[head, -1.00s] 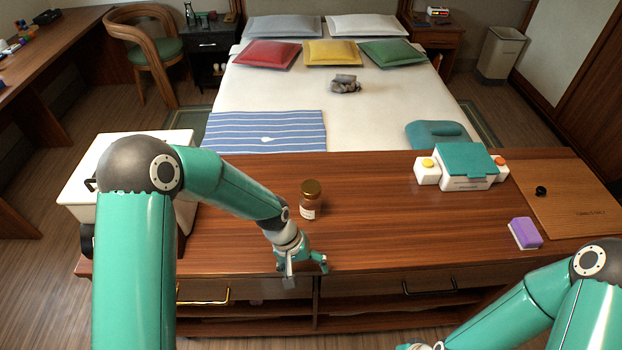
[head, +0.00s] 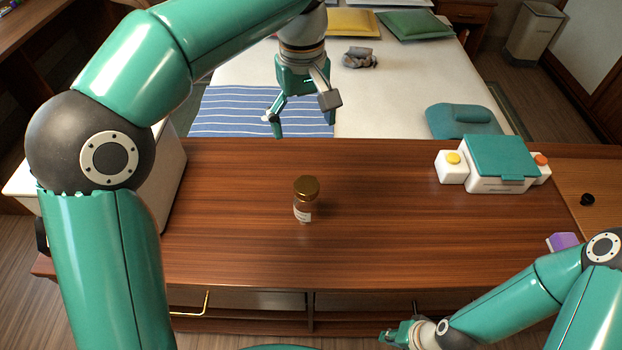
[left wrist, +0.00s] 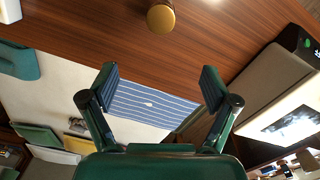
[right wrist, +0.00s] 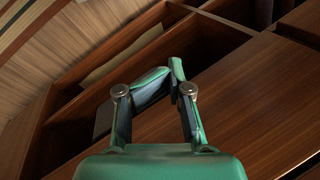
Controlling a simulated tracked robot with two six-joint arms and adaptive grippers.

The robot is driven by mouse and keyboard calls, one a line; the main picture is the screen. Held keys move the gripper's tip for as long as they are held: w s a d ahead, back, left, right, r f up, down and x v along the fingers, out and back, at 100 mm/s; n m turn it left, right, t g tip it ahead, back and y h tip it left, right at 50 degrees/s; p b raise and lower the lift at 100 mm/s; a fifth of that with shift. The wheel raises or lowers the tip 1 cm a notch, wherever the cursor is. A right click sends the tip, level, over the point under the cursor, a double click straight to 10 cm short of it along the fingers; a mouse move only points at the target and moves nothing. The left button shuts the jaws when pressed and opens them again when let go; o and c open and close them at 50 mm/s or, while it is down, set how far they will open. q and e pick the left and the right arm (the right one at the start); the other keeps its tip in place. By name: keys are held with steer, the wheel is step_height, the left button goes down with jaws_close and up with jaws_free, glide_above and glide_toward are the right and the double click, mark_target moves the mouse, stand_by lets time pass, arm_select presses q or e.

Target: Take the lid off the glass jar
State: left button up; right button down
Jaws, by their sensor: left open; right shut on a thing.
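The glass jar (head: 303,211) stands upright on the wooden counter, with a brown body and a pale label. Its gold lid (head: 306,187) sits on top. In the left wrist view the lid (left wrist: 161,18) shows from above at the top edge, beyond the fingertips. My left gripper (head: 303,118) is open and empty, raised over the counter's far edge and apart from the jar. My right gripper (head: 393,337) is low by the counter's front, far from the jar. In the right wrist view its fingers (right wrist: 163,78) are closed together; what they hold cannot be made out.
A white box with a teal lid (head: 500,160) stands at the counter's right, near a purple block (head: 562,242). A white case (head: 165,175) stands at the left, partly behind my left arm. The counter around the jar is clear. The bed lies behind.

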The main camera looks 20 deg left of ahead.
arm_select(q)
steer(key=b, duration=0.1)
glide_above(306, 184)
steer(key=f, duration=1)
steer(key=shift+w+a+f, duration=0.2)
steer(key=shift+w+f, duration=0.05)
steer(key=shift+f, duration=0.1)
steer(key=f, duration=0.4)
steer(key=shift+s+d+f, duration=0.15)
steer(key=shift+s+d, duration=0.1)
steer(key=shift+s, duration=0.05)
steer(key=shift+f, duration=0.65)
steer(key=c, duration=0.9)
